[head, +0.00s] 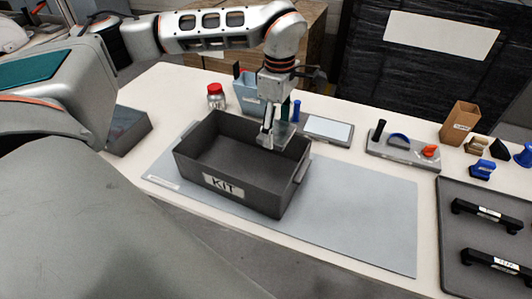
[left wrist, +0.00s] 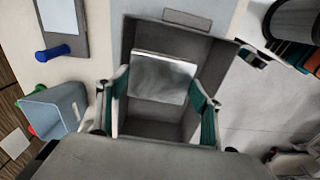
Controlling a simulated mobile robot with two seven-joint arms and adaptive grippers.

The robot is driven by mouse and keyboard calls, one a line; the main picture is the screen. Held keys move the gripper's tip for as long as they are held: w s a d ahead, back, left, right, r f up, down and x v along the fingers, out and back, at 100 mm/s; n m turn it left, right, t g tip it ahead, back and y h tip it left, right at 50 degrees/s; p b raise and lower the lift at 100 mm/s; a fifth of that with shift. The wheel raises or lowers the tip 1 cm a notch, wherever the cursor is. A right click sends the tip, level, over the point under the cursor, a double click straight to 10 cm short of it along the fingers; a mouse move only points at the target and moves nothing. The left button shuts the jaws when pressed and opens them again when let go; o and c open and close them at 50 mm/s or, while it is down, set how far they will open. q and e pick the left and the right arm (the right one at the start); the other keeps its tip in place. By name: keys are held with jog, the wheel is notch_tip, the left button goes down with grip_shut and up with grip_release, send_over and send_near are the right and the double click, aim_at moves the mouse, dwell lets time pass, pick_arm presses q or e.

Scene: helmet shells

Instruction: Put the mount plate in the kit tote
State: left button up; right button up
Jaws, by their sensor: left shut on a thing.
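The kit tote (head: 222,183) is a dark grey open box labelled KIT, standing on a grey mat. My left gripper (head: 272,136) points down over the tote's back right part, shut on a flat grey plate, the mount plate (head: 284,134). In the left wrist view the mount plate (left wrist: 160,78) is a square, metallic-looking sheet between the two fingers, with the tote (left wrist: 187,18) beneath it. The plate appears to be above the tote floor; its exact height is hard to tell. The tote floor that shows looks empty. My right gripper is not in view.
Behind the tote are a red-capped jar (head: 216,96), a light blue bin (head: 248,92) and a grey tray with a pale panel (head: 328,129). A tool holder (head: 402,149) and a dark tray with black handles (head: 486,240) stand right. The mat (head: 365,215) right of the tote is clear.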

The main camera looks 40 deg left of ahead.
aim_at(277, 132)
pick_arm(q)
notch_tip(277, 132, down, 16)
jog(key=shift+r, duration=0.25)
dwell(0.3)
jog(key=shift+f, duration=0.15)
jog(key=o, duration=1.3)
jog(key=shift+f, duration=0.1)
notch_tip(277, 132, up, 12)
jog(key=shift+r, duration=0.2)
jog(key=shift+s, duration=0.15)
